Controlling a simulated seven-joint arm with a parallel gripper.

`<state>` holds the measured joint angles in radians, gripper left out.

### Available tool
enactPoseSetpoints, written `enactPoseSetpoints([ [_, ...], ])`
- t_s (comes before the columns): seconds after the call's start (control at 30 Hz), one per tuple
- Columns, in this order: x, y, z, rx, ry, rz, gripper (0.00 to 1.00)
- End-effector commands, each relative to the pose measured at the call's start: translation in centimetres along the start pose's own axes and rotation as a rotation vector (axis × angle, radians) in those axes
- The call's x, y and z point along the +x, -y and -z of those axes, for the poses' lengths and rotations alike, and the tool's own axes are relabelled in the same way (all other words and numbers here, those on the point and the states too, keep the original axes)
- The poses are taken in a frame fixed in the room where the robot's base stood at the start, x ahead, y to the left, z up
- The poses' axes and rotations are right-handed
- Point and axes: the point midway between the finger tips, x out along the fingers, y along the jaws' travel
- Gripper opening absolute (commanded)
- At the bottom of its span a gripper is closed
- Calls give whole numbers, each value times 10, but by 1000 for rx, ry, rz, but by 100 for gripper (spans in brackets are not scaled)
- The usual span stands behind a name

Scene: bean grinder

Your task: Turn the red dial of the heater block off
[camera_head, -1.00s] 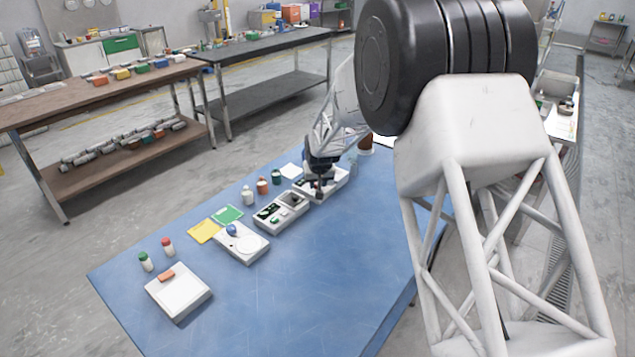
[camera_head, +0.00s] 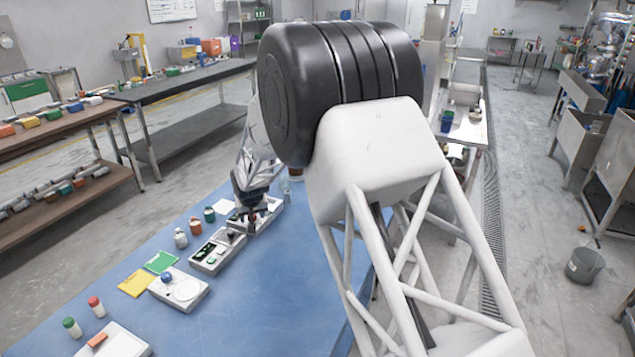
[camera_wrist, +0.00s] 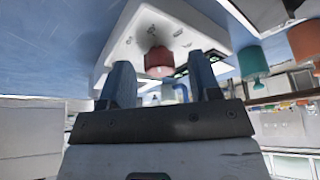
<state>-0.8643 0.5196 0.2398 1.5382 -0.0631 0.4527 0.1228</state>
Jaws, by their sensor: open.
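The red dial (camera_wrist: 159,62) sticks out from the face of the white heater block (camera_wrist: 124,38) in the wrist view. My gripper (camera_wrist: 160,66) is open, with one finger on each side of the dial in that picture. A gap shows between the dial and each finger; I cannot tell how deep the dial sits between them. In the head view my gripper (camera_head: 250,214) is over the heater block (camera_head: 270,213) at the far part of the blue table, and the dial is hidden there.
A white unit with dark compartments (camera_head: 217,250) stands close in front of the heater block. Several bottles, including a green one (camera_head: 209,214) and an orange one (camera_head: 195,226), stand to its left. A white device with a blue knob (camera_head: 178,290) is nearer. The table's right side (camera_head: 290,280) is clear.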

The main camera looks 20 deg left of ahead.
Motion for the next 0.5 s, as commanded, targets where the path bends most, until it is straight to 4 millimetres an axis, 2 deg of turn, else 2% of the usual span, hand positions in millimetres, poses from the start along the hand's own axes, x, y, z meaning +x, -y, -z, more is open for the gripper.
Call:
enactPoseSetpoints([
  [0.5, 0, 2, 0, 173, 0, -72, 57],
])
